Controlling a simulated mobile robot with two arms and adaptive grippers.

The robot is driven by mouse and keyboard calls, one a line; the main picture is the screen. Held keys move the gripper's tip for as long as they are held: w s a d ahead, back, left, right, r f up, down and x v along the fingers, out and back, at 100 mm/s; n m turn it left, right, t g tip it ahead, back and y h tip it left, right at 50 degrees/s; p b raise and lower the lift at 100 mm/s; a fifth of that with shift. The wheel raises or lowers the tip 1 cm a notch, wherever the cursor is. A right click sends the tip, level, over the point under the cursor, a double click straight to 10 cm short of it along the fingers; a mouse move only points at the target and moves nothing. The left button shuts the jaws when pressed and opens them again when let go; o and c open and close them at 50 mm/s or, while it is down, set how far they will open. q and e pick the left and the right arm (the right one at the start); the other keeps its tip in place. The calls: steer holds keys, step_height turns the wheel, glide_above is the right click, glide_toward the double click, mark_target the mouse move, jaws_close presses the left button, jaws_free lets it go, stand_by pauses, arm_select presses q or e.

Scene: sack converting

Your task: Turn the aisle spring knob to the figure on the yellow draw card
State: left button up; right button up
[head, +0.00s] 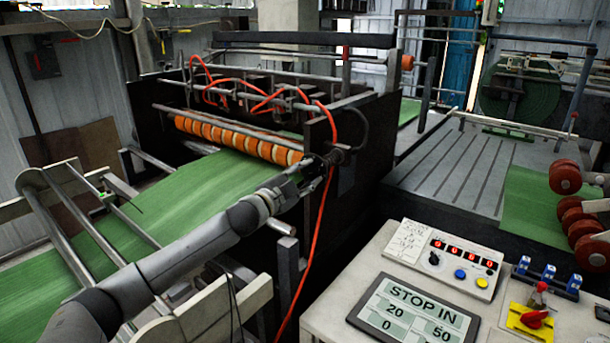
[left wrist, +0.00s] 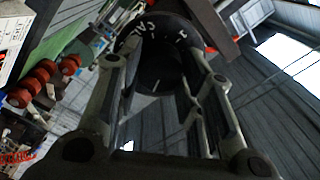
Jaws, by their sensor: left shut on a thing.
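The black spring knob (left wrist: 157,50) has white marks and figures on its face, seen at an angle in the left wrist view; I cannot read its setting surely. My left gripper (left wrist: 165,74) has one finger on each side of the knob and is shut on it. In the head view my left gripper (head: 314,172) is at the aisle-side end of the dark machine, by the orange rollers, and largely hides the knob. I cannot make out a yellow draw card in either view. My right gripper is not in view.
A console (head: 380,258) stands at the front right, with a display (head: 412,315) reading STOP IN, a button box (head: 463,264) and a red switch on a yellow plate (head: 520,322). An orange hose (head: 321,220) hangs beside my left gripper. Green sheet (head: 140,222) runs through the machine.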

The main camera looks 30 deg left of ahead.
arm_select(q)
steer(key=m, duration=0.5)
steer(key=shift+h, duration=0.3)
steer(key=shift+m+p, duration=0.3)
steer(key=shift+m, duration=0.6)
steer(key=shift+f, duration=0.1)
steer(key=o, duration=1)
steer(key=shift+o, duration=0.2)
steer(key=shift+s+a+f, duration=0.1)
steer(key=shift+s, duration=0.65)
steer(key=s, duration=1)
steer(key=shift+s+a+f, duration=0.15)
steer(key=shift+s+a, duration=0.1)
steer(key=shift+a, duration=0.15)
